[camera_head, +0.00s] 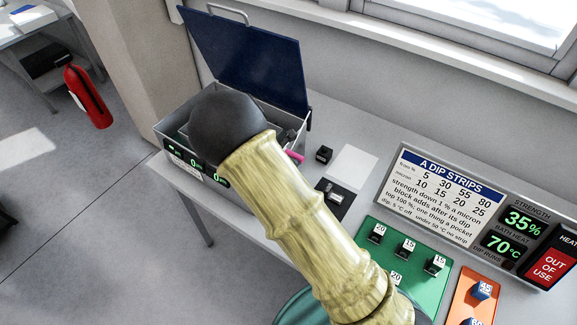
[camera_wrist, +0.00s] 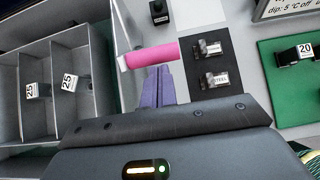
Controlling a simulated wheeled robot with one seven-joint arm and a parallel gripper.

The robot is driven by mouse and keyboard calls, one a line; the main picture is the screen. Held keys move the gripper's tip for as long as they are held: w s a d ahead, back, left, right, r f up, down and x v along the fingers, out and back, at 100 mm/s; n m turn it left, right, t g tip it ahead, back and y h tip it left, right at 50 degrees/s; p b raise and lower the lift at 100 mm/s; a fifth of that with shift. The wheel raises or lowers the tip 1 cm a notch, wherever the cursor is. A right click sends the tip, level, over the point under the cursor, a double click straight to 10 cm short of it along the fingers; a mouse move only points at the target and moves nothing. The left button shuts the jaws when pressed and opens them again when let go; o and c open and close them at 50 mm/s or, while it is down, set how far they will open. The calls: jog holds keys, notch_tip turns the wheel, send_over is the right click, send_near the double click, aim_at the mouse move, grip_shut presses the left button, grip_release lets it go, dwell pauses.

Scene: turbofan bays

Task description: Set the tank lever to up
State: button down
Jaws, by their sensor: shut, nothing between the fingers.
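The tank (camera_head: 222,186) is a grey box with a blue lid (camera_head: 250,55) standing open. Its lever has a pink handle (camera_head: 294,156) at the tank's right side, partly hidden by my arm. In the wrist view the pink handle (camera_wrist: 152,55) lies sideways across the picture beside the tank wall (camera_wrist: 124,60). My gripper (camera_wrist: 158,72) is shut and empty. Its purple fingertips are right at the handle's lower edge in the picture; I cannot tell whether they touch it. In the head view my arm hides the fingers. The lever's setting cannot be read.
Blocks marked 25 (camera_wrist: 68,83) sit in the tank's compartments. A black pad (camera_wrist: 212,65) with two metal-faced blocks lies right of the lever. A small black block (camera_head: 324,154), a white sheet (camera_head: 353,166), a green mat (camera_head: 437,262) and the dip-strip panel (camera_head: 440,190) are further right.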

jog(key=w+d+r, duration=0.2)
jog(key=w, duration=0.2)
jog(key=shift+w+d+r+p, duration=0.35)
jog(key=shift+r+p, duration=0.05)
jog(key=shift+p, duration=0.05)
dwell(0.3)
jog(key=w+r+b+v, duration=0.1)
jog(key=b+v, duration=0.1)
jog(key=v, duration=0.9)
jog(key=shift+d+r, duration=0.25)
jog(key=shift+r, duration=0.05)
